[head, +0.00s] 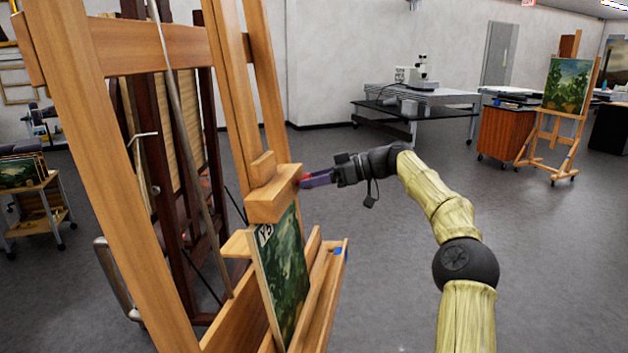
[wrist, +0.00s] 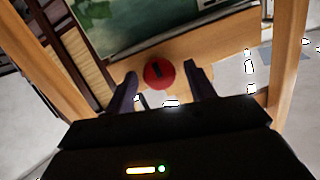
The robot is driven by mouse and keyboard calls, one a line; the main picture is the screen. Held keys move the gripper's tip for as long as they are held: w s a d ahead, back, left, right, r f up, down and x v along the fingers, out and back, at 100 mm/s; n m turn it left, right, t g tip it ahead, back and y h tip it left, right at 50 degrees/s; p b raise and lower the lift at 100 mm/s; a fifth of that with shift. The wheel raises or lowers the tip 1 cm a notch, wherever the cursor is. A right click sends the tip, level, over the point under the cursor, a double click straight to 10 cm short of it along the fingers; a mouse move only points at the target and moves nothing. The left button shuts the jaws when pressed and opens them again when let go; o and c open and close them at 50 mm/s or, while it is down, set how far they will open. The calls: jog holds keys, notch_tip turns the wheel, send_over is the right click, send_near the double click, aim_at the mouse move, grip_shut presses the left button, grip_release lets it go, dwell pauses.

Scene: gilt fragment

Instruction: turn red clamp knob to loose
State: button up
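The red clamp knob (wrist: 159,74) is a round red disc with a dark mark on its face, on the wooden clamp block. In the head view only a small red part of the knob (head: 302,181) shows beside the block (head: 274,194). My gripper (head: 306,181) points left at the knob. In the wrist view my gripper (wrist: 160,82) has its two dark fingers apart, one on each side of the knob, with visible gaps. I cannot tell how deep the knob sits between the fingers.
The wooden easel (head: 85,150) stands at the left. Below the clamp block a green painting (head: 283,275) rests on the easel's ledge (head: 325,300). The grey floor between is clear.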

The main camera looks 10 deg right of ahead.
jog(key=shift+d, duration=0.1)
jog(key=p+v, duration=0.6)
jog(key=v, duration=1.1)
jog(key=shift+p, duration=0.4)
jog(key=shift+d+f, duration=0.1)
